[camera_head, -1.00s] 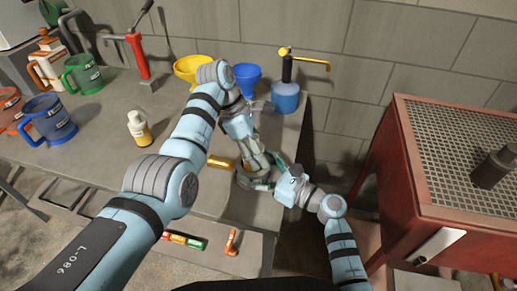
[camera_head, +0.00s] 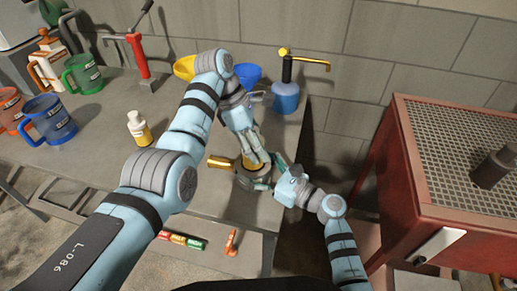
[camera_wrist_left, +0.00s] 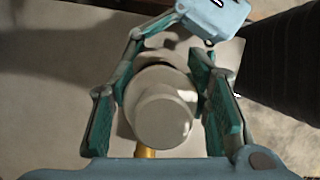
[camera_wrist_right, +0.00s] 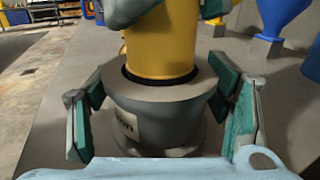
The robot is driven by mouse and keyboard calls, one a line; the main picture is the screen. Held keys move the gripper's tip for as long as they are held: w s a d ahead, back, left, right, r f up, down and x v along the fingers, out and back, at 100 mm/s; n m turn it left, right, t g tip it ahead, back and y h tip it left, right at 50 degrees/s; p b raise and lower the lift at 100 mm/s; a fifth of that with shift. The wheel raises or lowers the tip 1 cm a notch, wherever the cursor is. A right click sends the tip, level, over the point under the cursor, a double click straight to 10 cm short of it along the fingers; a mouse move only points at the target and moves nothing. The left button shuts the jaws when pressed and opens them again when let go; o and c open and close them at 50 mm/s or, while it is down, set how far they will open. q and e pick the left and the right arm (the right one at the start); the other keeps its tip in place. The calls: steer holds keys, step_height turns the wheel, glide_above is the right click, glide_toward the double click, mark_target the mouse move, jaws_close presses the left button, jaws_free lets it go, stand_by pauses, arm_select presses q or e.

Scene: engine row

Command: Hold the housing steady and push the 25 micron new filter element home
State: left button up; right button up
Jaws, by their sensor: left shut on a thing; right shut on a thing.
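The yellow filter element (camera_wrist_right: 160,42) stands upright in the mouth of the grey housing (camera_wrist_right: 155,110), with a dark ring around it at the rim. How deep it sits inside is hidden. My right gripper (camera_head: 268,180) is shut on the housing, a finger on each side of its labelled body. My left gripper (camera_head: 257,148) is above, shut on the upper part of the element. In the left wrist view the element's pale round end (camera_wrist_left: 163,115) shows between the left fingers. The element's micron marking cannot be read.
A brass-coloured spout (camera_head: 221,162) juts left of the housing. A small bottle (camera_head: 139,128), a blue funnel (camera_head: 247,76) and a blue pump bottle (camera_head: 285,98) stand on the grey bench. A red cabinet (camera_head: 440,190) stands right, across a gap.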

arm_select(q)
steer(key=shift+r, duration=0.55)
steer(key=shift+f, duration=2.1)
stand_by(0.5)
steer(key=o, duration=1.4)
steer(key=shift+f, duration=0.1)
steer(key=shift+c, duration=0.2)
steer(key=v, duration=1.2)
steer(key=shift+d, duration=0.1)
steer(key=shift+c, duration=0.6)
